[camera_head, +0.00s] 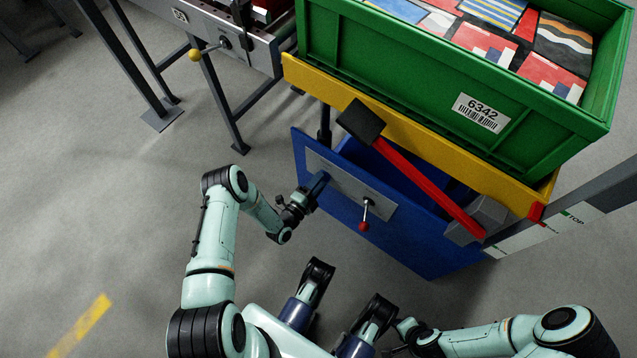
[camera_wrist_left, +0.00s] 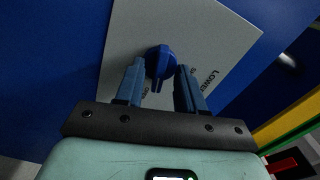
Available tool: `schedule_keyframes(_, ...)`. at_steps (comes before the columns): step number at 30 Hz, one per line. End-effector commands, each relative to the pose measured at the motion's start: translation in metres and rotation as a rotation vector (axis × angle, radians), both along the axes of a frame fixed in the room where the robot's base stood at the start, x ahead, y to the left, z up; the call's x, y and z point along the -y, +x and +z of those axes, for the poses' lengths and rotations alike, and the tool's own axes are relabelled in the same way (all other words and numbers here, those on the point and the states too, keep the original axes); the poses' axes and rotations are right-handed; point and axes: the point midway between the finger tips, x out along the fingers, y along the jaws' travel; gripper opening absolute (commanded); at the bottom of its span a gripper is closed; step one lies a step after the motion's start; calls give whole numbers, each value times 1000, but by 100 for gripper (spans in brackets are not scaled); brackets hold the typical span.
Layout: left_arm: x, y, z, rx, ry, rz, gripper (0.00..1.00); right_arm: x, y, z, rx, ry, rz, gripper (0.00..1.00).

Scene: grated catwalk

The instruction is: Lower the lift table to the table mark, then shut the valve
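The lift table has a yellow top (camera_head: 405,132) and a blue side panel (camera_head: 425,240) below it. A grey plate (camera_head: 345,190) on that panel carries a lever with a red ball (camera_head: 364,226). In the left wrist view a blue valve knob (camera_wrist_left: 159,62) sits on this plate (camera_wrist_left: 205,35), which reads "LOWER". My left gripper (camera_head: 318,184) is at the plate's left end. In the wrist view its fingers (camera_wrist_left: 160,82) stand on either side of the knob, with slight gaps. The gripper hides the knob in the head view.
A green crate (camera_head: 400,60) labelled 6342 stands on the yellow top, filled with patterned boxes. A red bar (camera_head: 425,185) with a black pad slants across the table's front. A post with a "TOP" label (camera_head: 572,220) stands right. A conveyor (camera_head: 240,45) is behind left; floor at left is open.

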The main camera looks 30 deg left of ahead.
Motion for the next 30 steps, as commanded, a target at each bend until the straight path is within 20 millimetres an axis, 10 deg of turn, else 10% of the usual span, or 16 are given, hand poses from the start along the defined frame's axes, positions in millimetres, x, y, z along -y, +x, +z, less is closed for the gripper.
schedule_keyframes(6,0,0,0,0,0,0,35,0,-1,0,-1,0,0,38)
schedule_keyframes(10,0,0,0,0,0,0,0,0,-1,0,-1,0,0,38)
schedule_keyframes(30,0,-1,0,-16,-209,0,0,-1,6,6,20,-1,3,38)
